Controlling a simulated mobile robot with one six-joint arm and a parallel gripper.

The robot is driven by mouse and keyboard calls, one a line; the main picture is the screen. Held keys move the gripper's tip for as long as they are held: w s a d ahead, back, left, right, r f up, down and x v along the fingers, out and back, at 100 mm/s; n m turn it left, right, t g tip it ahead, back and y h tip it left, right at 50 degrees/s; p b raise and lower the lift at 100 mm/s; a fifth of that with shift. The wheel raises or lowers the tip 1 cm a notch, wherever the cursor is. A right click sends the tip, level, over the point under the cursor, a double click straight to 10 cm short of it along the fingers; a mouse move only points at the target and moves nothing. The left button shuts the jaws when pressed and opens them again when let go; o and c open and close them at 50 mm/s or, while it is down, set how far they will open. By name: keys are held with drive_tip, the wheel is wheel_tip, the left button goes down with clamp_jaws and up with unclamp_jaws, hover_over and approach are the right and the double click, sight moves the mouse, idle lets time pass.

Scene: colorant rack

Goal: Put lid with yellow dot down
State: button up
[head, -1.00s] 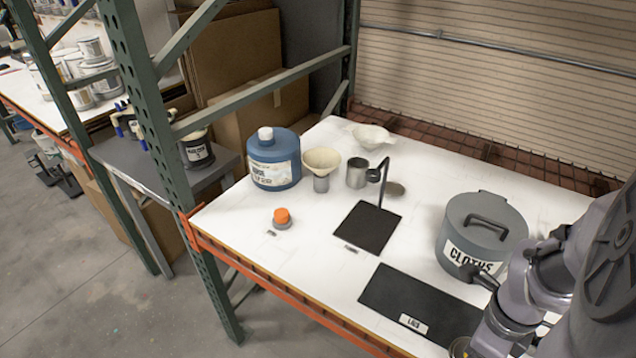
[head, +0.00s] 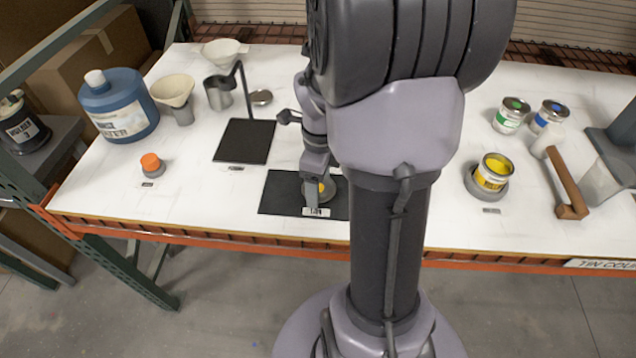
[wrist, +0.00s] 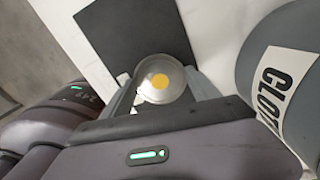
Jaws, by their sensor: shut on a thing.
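The lid with the yellow dot (head: 327,190) is a round metal disc over the black mat (head: 277,196) whose front label seems to read LIDS. My gripper (head: 318,186) points down at the mat and is shut on the lid. In the wrist view the lid (wrist: 161,78) sits between the two fingers, yellow dot facing the camera, with the black mat (wrist: 130,35) beyond it. I cannot tell whether the lid touches the mat or is slightly above it. My arm hides part of the mat's right side in the head view.
The grey CLOTHS pot (wrist: 285,85) stands close by on the right in the wrist view. A dark square plate with a post (head: 244,141) lies left of the mat. An open yellow tin (head: 493,172) stands right of my arm.

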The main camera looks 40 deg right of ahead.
sight(320, 188)
drive_tip(key=shift+f, duration=0.2)
drive_tip(key=o, duration=1.3)
wheel_tip(320, 188, up, 12)
drive_tip(key=r+p, duration=0.1)
drive_tip(key=p, duration=0.5)
drive_tip(key=s+a+r+n+t, duration=0.1)
drive_tip(key=a+r+n+t, duration=0.15)
drive_tip(key=a+n, duration=0.4)
drive_tip(key=a+r+n+t, duration=0.1)
drive_tip(key=a+r+n, duration=0.3)
drive_tip(key=a+n, duration=0.25)
drive_tip(key=s+a+n+t+y+b, duration=0.1)
drive_tip(key=s+a+n+t+b, duration=0.1)
drive_tip(key=s+a+n, duration=0.4)
drive_tip(key=shift+s+a+n+y+b, duration=0.2)
drive_tip(key=shift+a+n+y+b, duration=0.35)
drive_tip(key=shift+a+n, duration=2.4)
